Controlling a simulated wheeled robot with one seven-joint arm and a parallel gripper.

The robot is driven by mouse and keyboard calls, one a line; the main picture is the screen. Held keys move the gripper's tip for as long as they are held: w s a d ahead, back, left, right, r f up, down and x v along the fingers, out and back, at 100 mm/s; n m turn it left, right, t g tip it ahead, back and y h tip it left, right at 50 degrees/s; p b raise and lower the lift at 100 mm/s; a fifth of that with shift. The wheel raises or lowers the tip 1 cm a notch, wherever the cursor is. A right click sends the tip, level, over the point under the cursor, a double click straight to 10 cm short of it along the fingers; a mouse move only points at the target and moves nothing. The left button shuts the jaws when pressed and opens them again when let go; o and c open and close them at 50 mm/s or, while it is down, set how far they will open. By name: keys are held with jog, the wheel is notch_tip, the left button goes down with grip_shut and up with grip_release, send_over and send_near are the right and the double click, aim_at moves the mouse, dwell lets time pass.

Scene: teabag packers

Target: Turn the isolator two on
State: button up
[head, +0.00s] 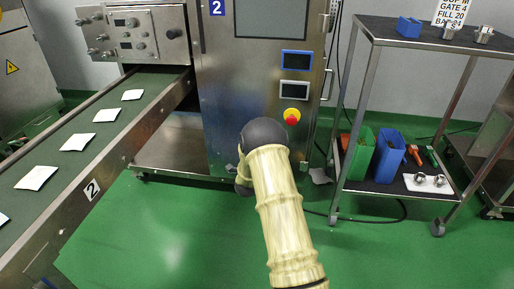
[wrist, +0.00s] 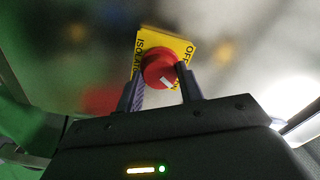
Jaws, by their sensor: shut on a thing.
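In the wrist view a red round isolator knob (wrist: 154,66) sits on a yellow plate (wrist: 182,47). A white mark shows on the lower part of the knob. My gripper (wrist: 160,73) has one dark finger on each side of the knob and is shut on it. In the head view my arm covers the gripper and the isolator. The machine (head: 245,65) behind it bears a blue number 2 sign (head: 216,7).
A yellow and red round button (head: 291,117) sits on the machine's front, close to my arm. A conveyor (head: 104,128) with several white packets runs at left. A metal trolley (head: 357,100) with blue and green bins stands at right. Green floor is clear in front.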

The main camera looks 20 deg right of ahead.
jog(key=shift+a+f+m, duration=0.1)
jog(key=shift+m, duration=1.1)
jog(key=o, duration=1)
jog(key=p+v, duration=0.6)
jog(key=v, duration=1.1)
jog(key=shift+s+p, duration=0.2)
jog(key=shift+p, duration=0.2)
jog(key=shift+a, duration=0.15)
